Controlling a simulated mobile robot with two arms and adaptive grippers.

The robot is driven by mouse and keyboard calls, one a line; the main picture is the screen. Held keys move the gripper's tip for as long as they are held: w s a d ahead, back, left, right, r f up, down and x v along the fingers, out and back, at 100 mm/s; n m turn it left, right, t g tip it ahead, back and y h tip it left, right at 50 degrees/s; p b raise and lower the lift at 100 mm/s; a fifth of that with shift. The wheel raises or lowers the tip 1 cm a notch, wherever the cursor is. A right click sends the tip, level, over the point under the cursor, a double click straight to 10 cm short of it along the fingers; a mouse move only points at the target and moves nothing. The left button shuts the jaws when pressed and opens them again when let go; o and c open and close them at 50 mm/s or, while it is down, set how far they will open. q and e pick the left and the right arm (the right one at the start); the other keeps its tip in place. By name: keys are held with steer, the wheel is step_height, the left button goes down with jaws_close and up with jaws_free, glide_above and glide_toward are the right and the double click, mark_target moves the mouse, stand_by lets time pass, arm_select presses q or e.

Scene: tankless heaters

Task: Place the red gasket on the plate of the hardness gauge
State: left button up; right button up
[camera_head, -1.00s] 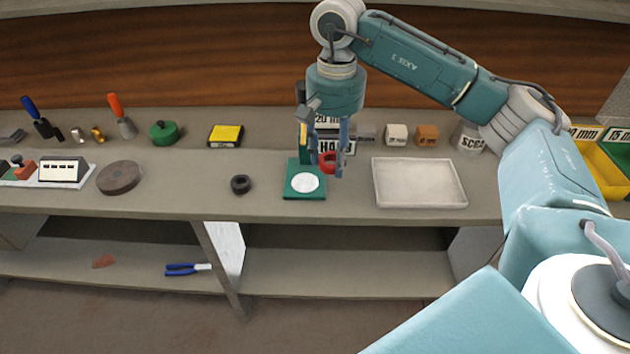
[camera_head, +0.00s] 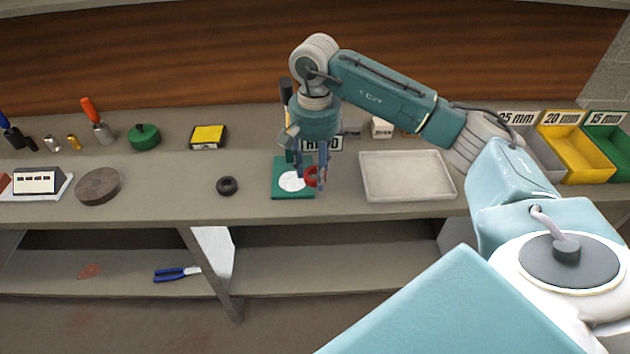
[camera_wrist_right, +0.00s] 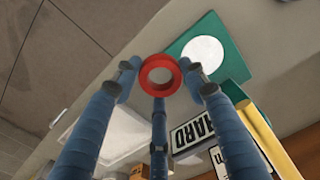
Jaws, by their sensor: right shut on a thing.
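The red gasket (camera_head: 311,176) is a ring held in the fingers of my right gripper (camera_head: 314,172). In the right wrist view the gasket (camera_wrist_right: 160,75) sits between the blue fingertips of the right gripper (camera_wrist_right: 160,82). The hardness gauge has a green base (camera_head: 280,190) with a round white plate (camera_head: 291,181) on it. In the right wrist view the white plate (camera_wrist_right: 203,54) is bare, up and right of the gasket. In the head view the gasket shows just right of the plate; its height above it is hard to tell. My left gripper is not in view.
A pale empty tray (camera_head: 408,196) lies to the right of the gauge. A black ring (camera_head: 227,186) lies to its left. A "HARD" sign (camera_wrist_right: 195,132) stands behind the base. Coloured bins (camera_head: 572,150) stand at the right. The bench between black ring and gauge is clear.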

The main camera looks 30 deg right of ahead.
mark_target(315, 184)
steer(key=shift+f, duration=0.55)
step_height(315, 184, down, 3)
steer(key=shift+f+p, duration=0.2)
steer(key=shift+p, duration=0.25)
steer(key=shift+f, duration=0.3)
steer(key=o, duration=1.2)
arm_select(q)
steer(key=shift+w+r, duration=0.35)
